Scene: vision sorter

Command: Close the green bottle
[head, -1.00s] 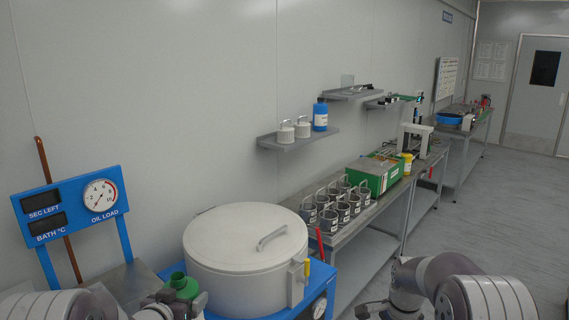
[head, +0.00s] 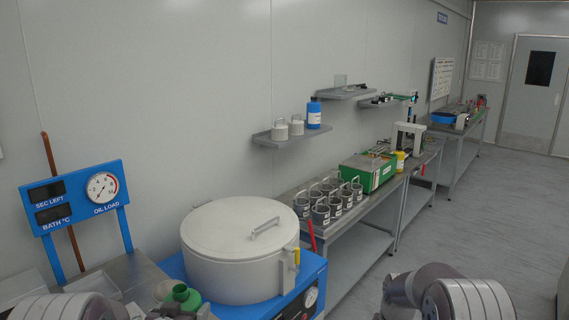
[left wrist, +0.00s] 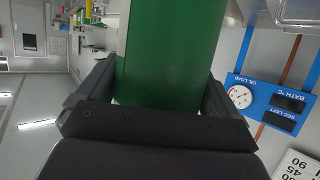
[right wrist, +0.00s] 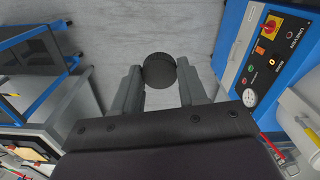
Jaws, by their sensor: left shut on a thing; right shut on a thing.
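The green bottle (head: 186,298) stands at the bottom of the head view, its open neck up and no cap on it. My left gripper (left wrist: 160,88) is shut on the bottle; the green body fills the space between its fingers in the left wrist view. A round black cap (right wrist: 160,70) sits between the fingertips of my right gripper (right wrist: 159,76), which is shut on it. The cap is well apart from the bottle. In the head view my right arm (head: 430,292) shows at the lower right, but its fingers and the cap are out of sight.
A large white lidded tank (head: 235,265) stands on a blue unit just right of the bottle. A blue gauge panel (head: 75,198) rises at the left. A bench with several metal cups (head: 330,205) lies beyond. Open floor (head: 450,230) is at the right.

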